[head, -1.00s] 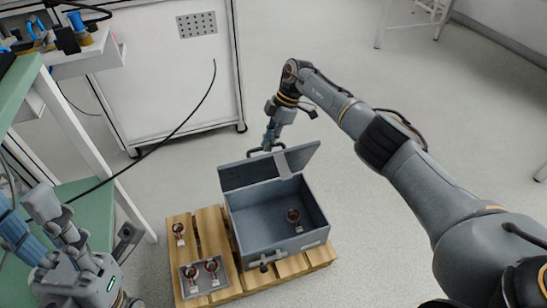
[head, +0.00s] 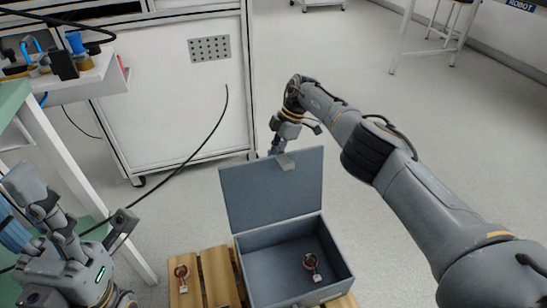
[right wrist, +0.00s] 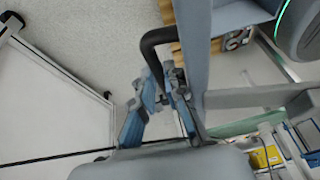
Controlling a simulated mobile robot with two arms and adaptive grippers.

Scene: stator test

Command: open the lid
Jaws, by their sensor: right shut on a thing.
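The grey box (head: 290,240) stands on a wooden pallet in the head view. Its lid (head: 265,190) is hinged at the far side and stands raised, roughly upright, so the inside is visible. My right gripper (head: 281,150) is at the lid's top edge, partly hidden behind it. In the right wrist view its blue fingers (right wrist: 165,88) are closed around the black lid handle (right wrist: 152,42). My left arm is at the left of the head view; its fingertips are not clear.
A copper stator part (head: 311,262) lies in the box. Another part (head: 182,272) sits on the wooden pallet (head: 216,270) left of the box. A white cabinet (head: 180,90) stands behind, and a green-topped bench is at the left. Floor right of the box is clear.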

